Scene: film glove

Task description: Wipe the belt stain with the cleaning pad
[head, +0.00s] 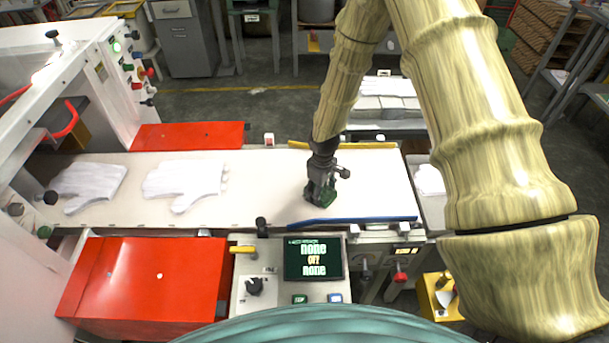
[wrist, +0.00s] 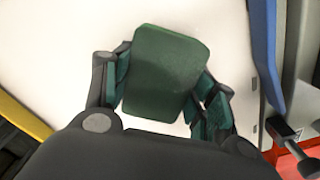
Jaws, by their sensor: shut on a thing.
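My gripper (head: 321,190) is low over the right part of the white belt (head: 260,200). It is shut on the green cleaning pad (wrist: 167,72), which sits between both fingers in the wrist view. In the head view the pad (head: 318,194) shows as a small dark green block at or just above the belt; I cannot tell whether it touches. No stain shows on the visible belt; if there is one near the gripper, the pad and fingers hide it.
Two white gloves (head: 186,182) (head: 92,186) lie on the belt's left part. A blue rail (head: 360,219) runs along the near edge and a yellow rail (head: 365,145) along the far edge. A control panel (head: 314,259) and red covers (head: 145,280) stand in front.

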